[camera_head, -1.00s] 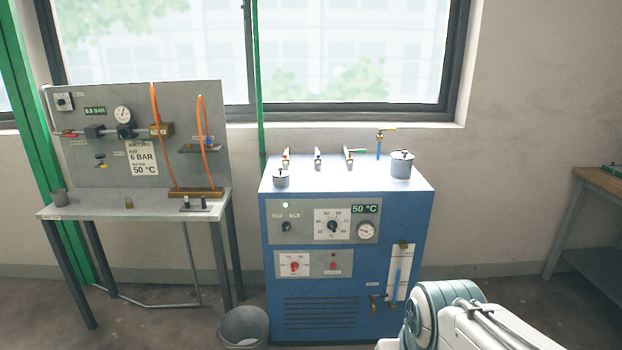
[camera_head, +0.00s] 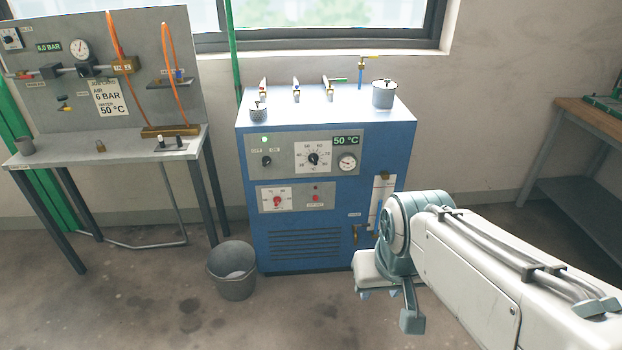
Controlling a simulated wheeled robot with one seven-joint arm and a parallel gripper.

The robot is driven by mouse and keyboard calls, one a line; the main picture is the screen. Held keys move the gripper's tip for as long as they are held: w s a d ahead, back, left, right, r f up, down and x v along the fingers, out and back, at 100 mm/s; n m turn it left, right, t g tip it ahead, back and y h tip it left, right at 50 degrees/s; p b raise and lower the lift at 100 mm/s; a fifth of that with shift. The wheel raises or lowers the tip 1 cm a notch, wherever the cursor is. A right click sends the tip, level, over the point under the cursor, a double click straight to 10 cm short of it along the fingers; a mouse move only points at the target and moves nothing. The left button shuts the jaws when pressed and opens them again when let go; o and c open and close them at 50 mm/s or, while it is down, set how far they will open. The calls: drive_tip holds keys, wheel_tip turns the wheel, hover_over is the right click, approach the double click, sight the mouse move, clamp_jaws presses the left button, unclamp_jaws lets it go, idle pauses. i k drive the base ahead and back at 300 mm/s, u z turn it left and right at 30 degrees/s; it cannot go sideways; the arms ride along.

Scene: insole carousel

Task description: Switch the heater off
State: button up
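The heater is a blue cabinet (camera_head: 300,212) standing under the window. Its upper grey panel carries a small black rotary switch (camera_head: 266,161) with small labels above it and a lit green lamp (camera_head: 264,140). A temperature dial (camera_head: 313,159) with a black knob and a green display (camera_head: 345,141) reading 50 °C sit to the right. A lower panel has a red knob (camera_head: 277,202) and a red button or lamp (camera_head: 315,198). My gripper (camera_head: 378,292) is low in front of the cabinet's right side, apart from the switch. Its fingers are too small and partly hidden to read.
A grey bin (camera_head: 233,272) stands on the floor by the heater's lower left. A bench with a gauge board (camera_head: 105,70) and orange hoses stands left. Valves and two pots are on the heater's top. A wooden-topped table (camera_head: 590,118) is at right. Floor in front is clear.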

sight(266, 161)
drive_tip(key=k, duration=0.65)
drive_tip(key=u, duration=0.9)
drive_tip(key=i, duration=1.7)
drive_tip(key=z, duration=0.9)
